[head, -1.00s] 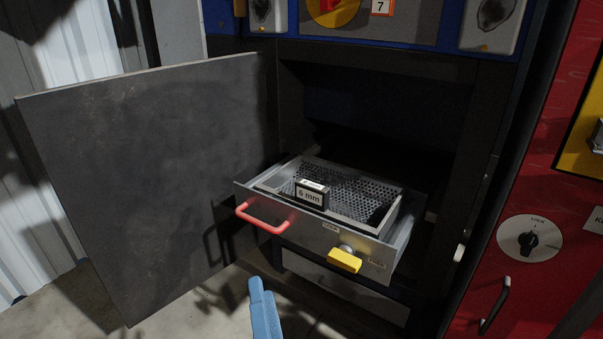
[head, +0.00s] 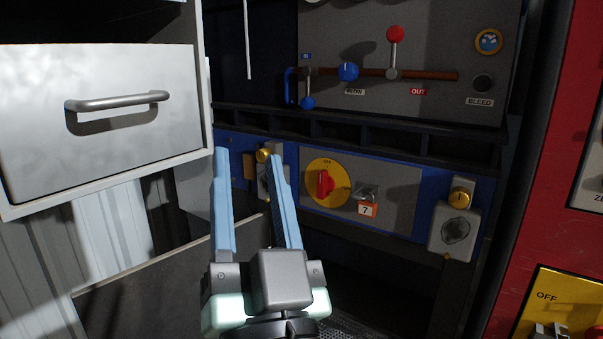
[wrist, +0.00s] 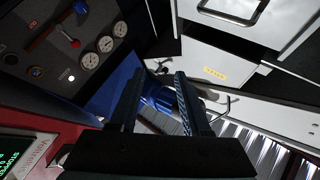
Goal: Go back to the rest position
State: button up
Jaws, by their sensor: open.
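My gripper (head: 248,155) stands upright in the lower left middle of the head view. Its two blue fingers are apart, with nothing held between them. It is in front of the blue panel strip of the machine, and one finger partly covers a brass-knobbed fitting (head: 264,156) there. In the wrist view the fingers (wrist: 155,78) show dark and spread, with a blue surface and floor clutter beyond them. The sieve drawer is not in the head view now.
A grey drawer with a metal handle (head: 117,101) is at upper left. A dark open door panel (head: 150,295) is below it. A red rotary switch (head: 325,184) and a padlock with tag 7 (head: 367,210) are on the machine. A red cabinet (head: 535,190) stands at right.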

jog(key=s+d+r+t+h+p, duration=0.1)
jog(key=r+p, duration=0.6)
jog(key=r, duration=0.7)
jog(key=s+d+r+t+h+p, duration=0.2)
jog(key=s+d+r+h+p, duration=0.1)
jog(key=r, duration=1.1)
jog(key=s+h+p, duration=0.1)
jog(key=s+p, duration=0.1)
jog(key=p, duration=0.1)
jog(key=shift+s+d+r+n+h+p, duration=0.15)
jog(key=shift+d+r+n+h+p, duration=0.15)
jog(key=shift+r+n+p, duration=0.1)
